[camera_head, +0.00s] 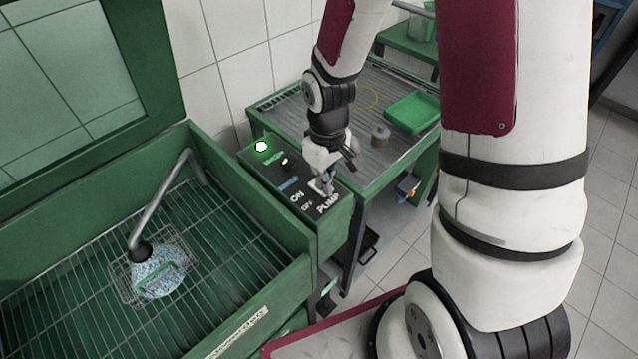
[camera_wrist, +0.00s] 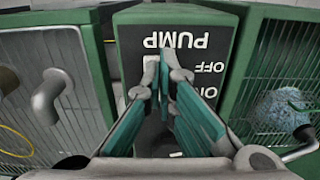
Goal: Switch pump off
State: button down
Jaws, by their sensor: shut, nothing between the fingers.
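The black pump control panel (camera_head: 272,175) sits on a green box between the washer tub and a side table. It bears the labels ON, OFF and PUMP (camera_head: 327,205); the PUMP label also shows in the wrist view (camera_wrist: 176,41). My gripper (camera_head: 326,190) is shut and empty, low over the panel at those labels; it also shows in the wrist view (camera_wrist: 165,68). A pale piece (camera_wrist: 150,70), perhaps the switch, shows beside the fingertips. The fingers hide part of it, so its position and any contact are unclear.
The green washer tub (camera_head: 230,215) at left has a wire grate and a bent spout (camera_head: 165,205). Blue-white liquid (camera_head: 160,270) shows below the spout over a green-handled part.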

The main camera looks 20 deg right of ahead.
jog(key=shift+f, duration=0.15)
jog(key=shift+r+p, duration=2.05)
jog(key=shift+r, duration=1.5)
jog(key=shift+r, duration=0.25)
jog(key=s+r+m+t, duration=0.1)
jog(key=s+r, duration=0.2)
jog(key=r, duration=0.5)
jog(key=s+r+m+t, duration=0.1)
jog(key=s+r+t, duration=0.15)
jog(key=r, duration=0.65)
jog(key=s+r+m+t, duration=0.2)
jog(key=s+r, duration=0.6)
jog(key=s, duration=0.4)
jog(key=shift+r+m, duration=0.3)
